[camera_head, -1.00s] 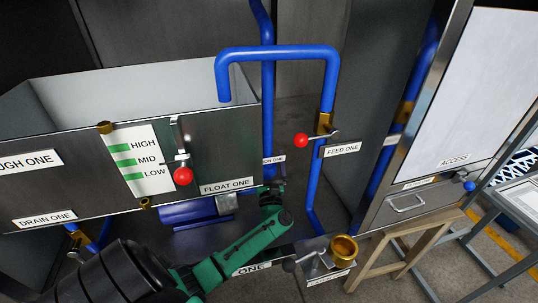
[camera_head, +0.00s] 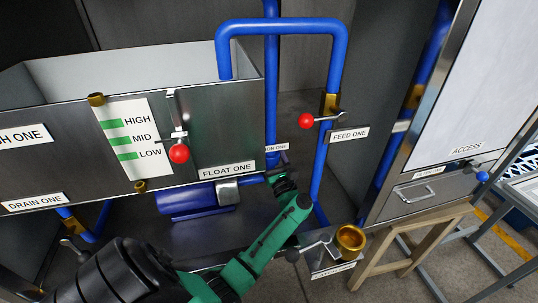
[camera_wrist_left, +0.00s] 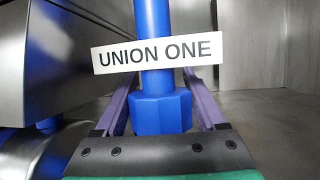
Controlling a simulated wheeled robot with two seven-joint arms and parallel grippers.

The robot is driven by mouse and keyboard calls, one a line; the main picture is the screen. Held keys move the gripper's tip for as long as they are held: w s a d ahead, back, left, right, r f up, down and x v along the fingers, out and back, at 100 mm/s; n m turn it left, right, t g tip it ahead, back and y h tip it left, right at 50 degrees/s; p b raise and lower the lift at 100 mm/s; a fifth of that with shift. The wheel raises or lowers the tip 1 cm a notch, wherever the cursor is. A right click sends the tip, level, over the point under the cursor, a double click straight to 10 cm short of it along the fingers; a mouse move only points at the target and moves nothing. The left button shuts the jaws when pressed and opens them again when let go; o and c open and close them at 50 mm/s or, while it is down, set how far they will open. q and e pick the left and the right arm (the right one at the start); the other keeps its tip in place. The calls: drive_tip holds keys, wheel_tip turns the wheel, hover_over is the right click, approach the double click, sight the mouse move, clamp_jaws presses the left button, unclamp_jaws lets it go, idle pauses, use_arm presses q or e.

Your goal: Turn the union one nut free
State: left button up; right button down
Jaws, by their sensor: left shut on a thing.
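The union one nut (camera_wrist_left: 160,112) is a blue faceted collar on a vertical blue pipe (camera_wrist_left: 154,20). It sits just below the white UNION ONE label (camera_wrist_left: 158,53) in the left wrist view. My left gripper (camera_wrist_left: 160,88) has its purple fingers on both sides of the nut and is shut on it. In the head view my left gripper (camera_head: 276,170) is small and low at the pipe, under the partly covered union label (camera_head: 275,148). The nut is hard to make out there. My right gripper is not in view.
The metal trough (camera_head: 215,120) with the red float knob (camera_head: 179,154) stands left of the pipe. The feed valve's red knob (camera_head: 306,120) is to the right. A brass cup (camera_head: 350,239) sits low in front, near a wooden stool (camera_head: 420,228). A blue cylinder (camera_head: 198,198) lies under the trough.

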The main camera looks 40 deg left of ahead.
use_arm(q)
drive_tip(key=n+g+b, duration=0.1)
drive_tip(key=g+y+b, duration=0.1)
drive_tip(key=g+b, duration=0.1)
drive_tip(key=shift+s+a+f+n, duration=0.1)
drive_tip(key=shift+s+f+n, duration=0.1)
drive_tip(key=shift+f+n, duration=0.2)
drive_tip(key=shift+s+r+n+g+y+b, duration=0.1)
drive_tip(key=shift+r+n+g+y+b, duration=0.35)
drive_tip(key=shift+g, duration=0.45)
drive_tip(key=o, duration=1.3)
drive_tip(key=shift+a+f, duration=0.1)
